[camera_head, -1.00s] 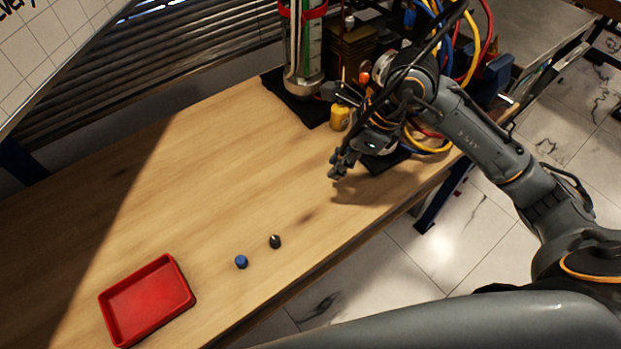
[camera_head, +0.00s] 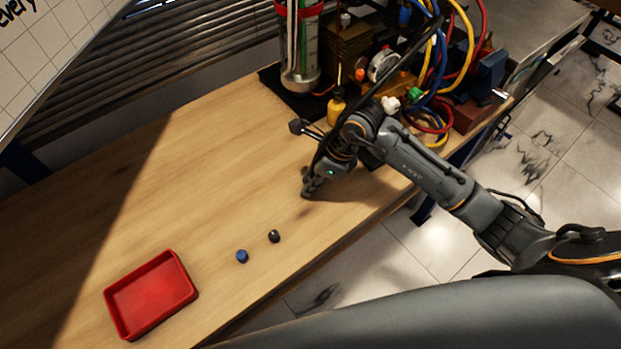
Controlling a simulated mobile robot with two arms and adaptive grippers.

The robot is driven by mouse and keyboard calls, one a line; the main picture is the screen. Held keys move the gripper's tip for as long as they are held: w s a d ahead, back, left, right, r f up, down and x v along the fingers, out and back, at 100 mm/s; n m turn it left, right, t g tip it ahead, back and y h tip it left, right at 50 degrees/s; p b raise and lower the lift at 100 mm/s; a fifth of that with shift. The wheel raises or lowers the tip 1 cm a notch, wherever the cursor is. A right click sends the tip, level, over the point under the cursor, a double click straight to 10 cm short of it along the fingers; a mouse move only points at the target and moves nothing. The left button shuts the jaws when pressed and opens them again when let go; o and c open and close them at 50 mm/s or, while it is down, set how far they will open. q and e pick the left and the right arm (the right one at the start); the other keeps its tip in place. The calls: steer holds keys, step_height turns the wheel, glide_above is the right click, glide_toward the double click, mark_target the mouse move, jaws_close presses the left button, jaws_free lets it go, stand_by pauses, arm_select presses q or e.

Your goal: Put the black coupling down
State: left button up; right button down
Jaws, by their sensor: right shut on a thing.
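My right gripper (camera_head: 308,189) points down, low over the middle of the wooden table, in the head view. It is shut on a small dark thing, which I take to be the black coupling. The fingers mostly hide it and blend with it, so its shape and whether it touches the table cannot be told. A small black piece (camera_head: 274,236) stands on the table, nearer the front edge and apart from the gripper. A small blue piece (camera_head: 242,256) stands just left of it. My left gripper is not in view.
A red tray (camera_head: 152,296) lies at the table's front left. A rig with a gauge (camera_head: 383,66), hoses and a clear cylinder (camera_head: 299,45) fills the back right. A yellow bottle (camera_head: 336,107) stands before it. The wooden table (camera_head: 190,180) is bare on the left.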

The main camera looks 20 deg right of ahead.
steer(key=shift+f, duration=0.15)
steer(key=c, duration=1.2)
jaws_free()
steer(key=shift+r, duration=0.3)
steer(key=v, duration=1.2)
steer(key=shift+b, duration=0.4)
steer(key=shift+a, duration=0.1)
